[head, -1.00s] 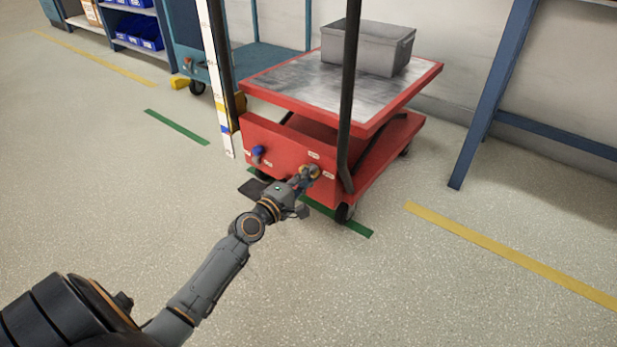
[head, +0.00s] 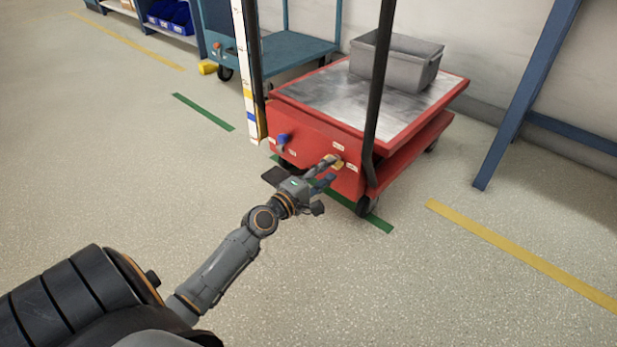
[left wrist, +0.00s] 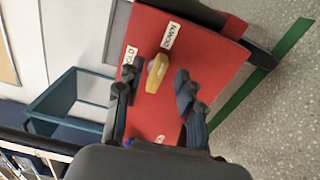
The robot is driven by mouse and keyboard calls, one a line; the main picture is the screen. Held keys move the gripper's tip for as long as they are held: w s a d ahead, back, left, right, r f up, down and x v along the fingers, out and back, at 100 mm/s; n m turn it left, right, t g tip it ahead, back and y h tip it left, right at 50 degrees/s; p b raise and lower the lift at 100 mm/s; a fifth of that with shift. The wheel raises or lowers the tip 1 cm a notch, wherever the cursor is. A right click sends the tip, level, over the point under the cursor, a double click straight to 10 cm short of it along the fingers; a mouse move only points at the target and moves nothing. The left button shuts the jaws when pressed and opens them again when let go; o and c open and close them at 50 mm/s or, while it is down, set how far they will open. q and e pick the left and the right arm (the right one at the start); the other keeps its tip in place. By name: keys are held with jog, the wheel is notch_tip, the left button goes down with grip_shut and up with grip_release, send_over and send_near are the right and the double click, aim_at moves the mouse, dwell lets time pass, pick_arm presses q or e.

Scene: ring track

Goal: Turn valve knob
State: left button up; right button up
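A yellow valve knob (head: 338,164) sits on the front panel of a red lift cart (head: 300,133). In the left wrist view the elongated knob (left wrist: 155,74) stands slightly tilted on the red panel, with small white labels near it. My left gripper (head: 327,169) is in front of the panel. In the left wrist view its fingers (left wrist: 157,78) are spread on either side of the knob with gaps, and nothing is between them in grip. How far the fingertips are from the panel is hard to tell. My right gripper is not in view.
A blue knob (head: 283,140) sits on the same panel, left of the yellow one. The cart's dark upright handle bars (head: 379,85) rise close by. A grey bin (head: 398,62) stands on the cart top. Open floor lies in front.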

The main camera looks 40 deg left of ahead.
pick_arm(q)
jog(key=s, duration=0.9)
jog(key=shift+s+a, duration=0.3)
jog(key=shift+a, duration=0.05)
jog(key=shift+r, duration=0.1)
